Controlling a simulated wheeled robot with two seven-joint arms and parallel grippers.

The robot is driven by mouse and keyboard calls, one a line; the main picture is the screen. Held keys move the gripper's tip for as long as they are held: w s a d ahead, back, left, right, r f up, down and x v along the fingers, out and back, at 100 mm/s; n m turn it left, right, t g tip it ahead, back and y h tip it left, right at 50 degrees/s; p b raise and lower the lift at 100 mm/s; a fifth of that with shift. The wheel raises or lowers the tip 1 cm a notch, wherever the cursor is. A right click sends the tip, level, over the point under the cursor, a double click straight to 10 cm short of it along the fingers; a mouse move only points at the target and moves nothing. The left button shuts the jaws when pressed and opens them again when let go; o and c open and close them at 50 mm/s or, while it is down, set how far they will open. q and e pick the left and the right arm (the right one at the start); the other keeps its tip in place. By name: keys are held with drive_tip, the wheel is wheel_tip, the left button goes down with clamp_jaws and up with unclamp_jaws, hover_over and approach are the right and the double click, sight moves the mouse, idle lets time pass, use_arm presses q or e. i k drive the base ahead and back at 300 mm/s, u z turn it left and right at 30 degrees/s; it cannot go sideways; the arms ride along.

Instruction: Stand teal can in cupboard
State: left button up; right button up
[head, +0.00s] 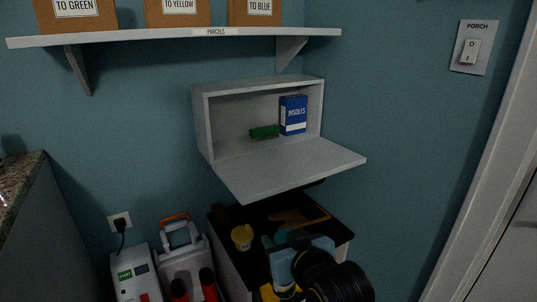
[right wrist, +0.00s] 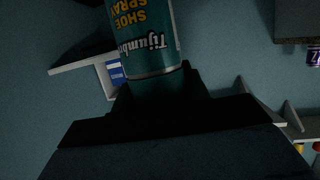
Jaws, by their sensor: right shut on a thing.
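A teal can labelled shoe spray (right wrist: 147,38) is held between the dark fingers of my right gripper (right wrist: 160,88), its label upside down in the right wrist view. In the head view a small teal patch, likely the can (head: 281,236), shows by my right gripper (head: 290,243), low over the dark counter and partly hidden by my arm. The white wall cupboard (head: 202,125) is open, its flap (head: 290,168) folded down level in front. The gripper is below and in front of the flap, apart from it. My left gripper is not in view.
In the cupboard a blue insoles box (head: 293,115) stands at the right and a green item (head: 264,132) lies left of it. The left part is free. A parcels shelf (head: 170,38) runs above. A yellow item (head: 242,237) sits on the dark counter (head: 240,211).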

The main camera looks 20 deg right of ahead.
sight(227, 149)
drive_tip(key=k, duration=0.2)
drive_tip(key=z, duration=1.55)
drive_tip(key=i, duration=0.9)
drive_tip(key=u, duration=2)
